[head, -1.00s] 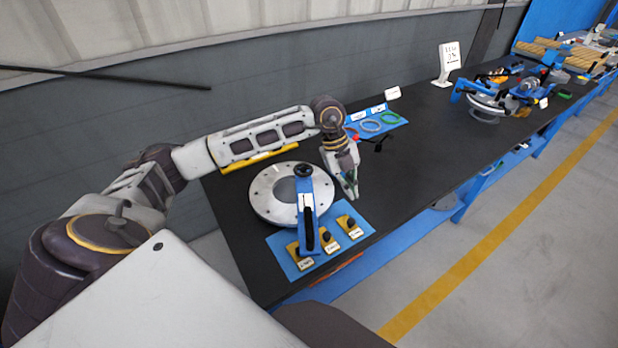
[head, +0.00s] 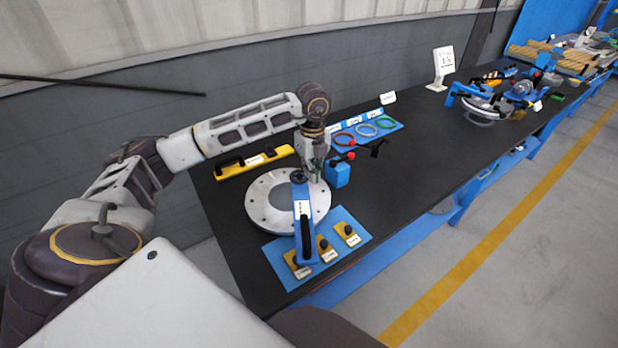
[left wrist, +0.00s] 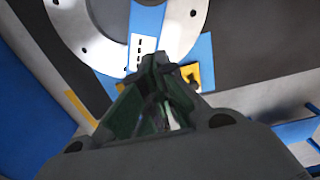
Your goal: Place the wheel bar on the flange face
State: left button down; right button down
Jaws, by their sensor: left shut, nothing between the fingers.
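The flange (head: 262,214) is a pale metal disc with bolt holes, lying on the black table. A blue bar (head: 303,225) with a black round wheel or knob (head: 298,177) at its far end, which I take for the wheel bar, extends over the flange toward the blue mat; whether it rests on the face I cannot tell. My left gripper (head: 316,178) is shut and empty, just right of the knob. In the left wrist view, the shut fingertips (left wrist: 158,68) appear near the bar's white label (left wrist: 141,50), with the flange (left wrist: 100,48) beyond. My right gripper is out of view.
A blue mat (head: 350,216) holds small yellow blocks (head: 347,234) with black knobs. Coloured rings (head: 366,130) lie farther back. The table's middle right is clear.

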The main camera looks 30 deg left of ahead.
pick_arm(q)
send_near(305, 196)
jog(key=d+f, duration=0.1)
jog(key=s+d+f, duration=0.1)
jog(key=f, duration=0.1)
jog(key=d+f+p, duration=0.1)
jog(key=f, duration=0.1)
jog(key=shift+s+d, duration=0.25)
jog(key=shift+d, duration=0.1)
jog(key=shift+w+a+f, duration=0.15)
jog(key=shift+a+f, duration=0.1)
jog(key=shift+a, duration=0.05)
jog(key=shift+w+a+p, duration=0.2)
jog(key=shift+w+a, duration=0.05)
jog(key=shift+a, duration=0.35)
jog(key=shift+w+a+p, duration=0.15)
jog(key=shift+w+a, duration=0.1)
jog(key=shift+a, duration=0.35)
jog(key=shift+w+a, duration=0.15)
jog(key=shift+a, duration=0.25)
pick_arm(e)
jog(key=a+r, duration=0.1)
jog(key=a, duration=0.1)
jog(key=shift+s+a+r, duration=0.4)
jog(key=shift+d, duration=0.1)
